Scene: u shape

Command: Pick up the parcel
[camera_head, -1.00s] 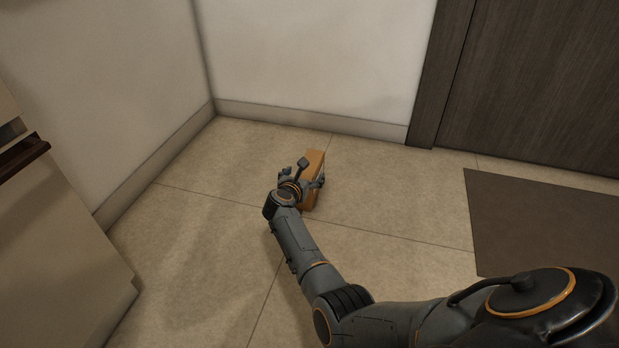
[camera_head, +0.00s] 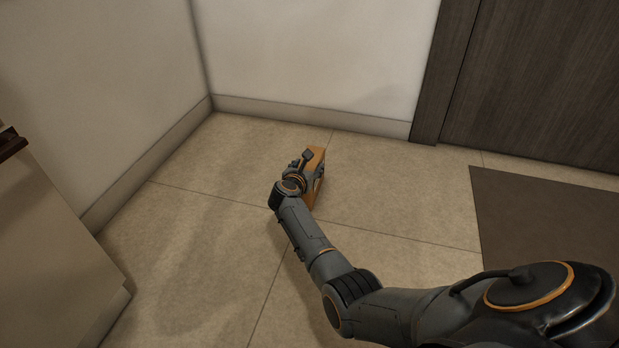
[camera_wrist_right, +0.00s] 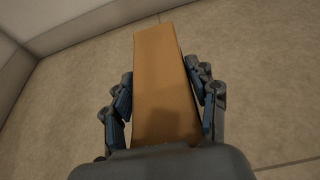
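The parcel (camera_head: 318,156) is a plain orange-brown box on the tiled floor, near the back wall. My right gripper (camera_head: 306,173) reaches down over it and hides part of it in the head view. In the right wrist view the parcel (camera_wrist_right: 160,62) lies lengthwise between the fingers of my right gripper (camera_wrist_right: 168,98). The dark finger pads are close against its two long sides, so the gripper looks shut on it. The parcel appears to rest on the floor. My left gripper is not in view.
A light cabinet (camera_head: 55,255) stands at the left. Walls meet in a corner behind the parcel. A dark door (camera_head: 545,80) and a dark mat (camera_head: 550,225) are at the right. The floor around the parcel is clear.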

